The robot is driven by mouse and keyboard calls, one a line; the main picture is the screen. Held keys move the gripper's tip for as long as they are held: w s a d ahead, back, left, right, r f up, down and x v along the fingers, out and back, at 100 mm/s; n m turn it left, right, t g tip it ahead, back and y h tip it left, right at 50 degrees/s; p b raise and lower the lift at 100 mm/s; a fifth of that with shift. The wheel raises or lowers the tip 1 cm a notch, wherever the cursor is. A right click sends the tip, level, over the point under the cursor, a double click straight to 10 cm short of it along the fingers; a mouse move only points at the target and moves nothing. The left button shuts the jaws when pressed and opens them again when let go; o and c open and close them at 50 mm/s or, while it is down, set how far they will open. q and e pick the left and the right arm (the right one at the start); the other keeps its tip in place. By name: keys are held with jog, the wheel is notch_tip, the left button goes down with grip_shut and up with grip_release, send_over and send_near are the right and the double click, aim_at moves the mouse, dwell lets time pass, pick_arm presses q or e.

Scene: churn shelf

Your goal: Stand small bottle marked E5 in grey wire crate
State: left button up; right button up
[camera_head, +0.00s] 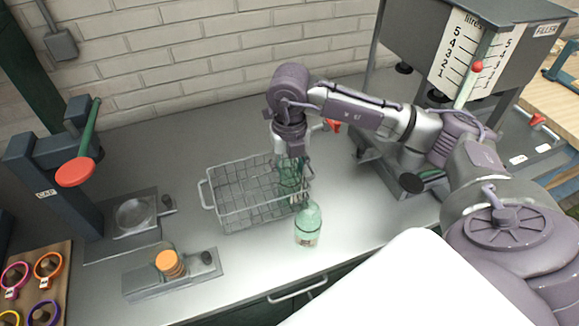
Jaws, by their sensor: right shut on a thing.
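The grey wire crate (225,218) stands on the steel counter. My right gripper (290,156) points down over the crate's right part. It is shut on a small pale green bottle (288,180), which is upright at the crate's right end; wires cross in front of it. I cannot tell whether its base touches the crate floor. A second pale green bottle (308,226) stands upright on the counter just outside the crate's front right corner. Its tag is too small to read, and no mark shows on the held one. My left gripper is not in view.
A capping press (48,180) with a red-ended lever stands at the left. Orange caps (168,262) sit on a metal holder in front. The filler (455,50) stands at the back right. Counter behind the crate is clear.

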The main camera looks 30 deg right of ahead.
jog(key=o, duration=1.5)
jog(key=shift+c, duration=1.1)
jog(key=shift+r, duration=0.15)
jog(key=shift+r+p, duration=2.2)
jog(key=shift+r, duration=1.2)
jog(key=shift+s+f, duration=0.1)
